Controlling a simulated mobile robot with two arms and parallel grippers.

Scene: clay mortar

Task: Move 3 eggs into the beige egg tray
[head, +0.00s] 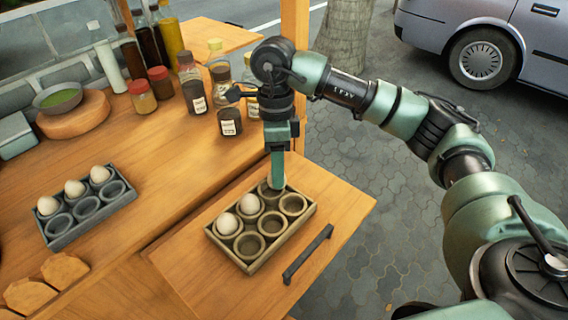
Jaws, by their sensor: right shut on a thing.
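The beige egg tray (247,268) rests on the wooden board at the middle, with two rows of cups. Two white eggs, one at the left end (227,223) and one beside it (249,204), sit in its back row. My right gripper (276,184) points down at the far end of that row, shut on an egg that is mostly hidden by the fingers. The near row of cups is empty. A grey egg tray (66,241) at the left holds three eggs (74,188) in its back row; its front cups are empty. My left gripper is out of view.
Bottles and jars (196,92) stand along the back, close behind my right gripper. A bowl (58,97) sits on a round wooden block at the far left. A dark handle (307,254) lies right of the beige tray. Bread slices (64,269) lie front left.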

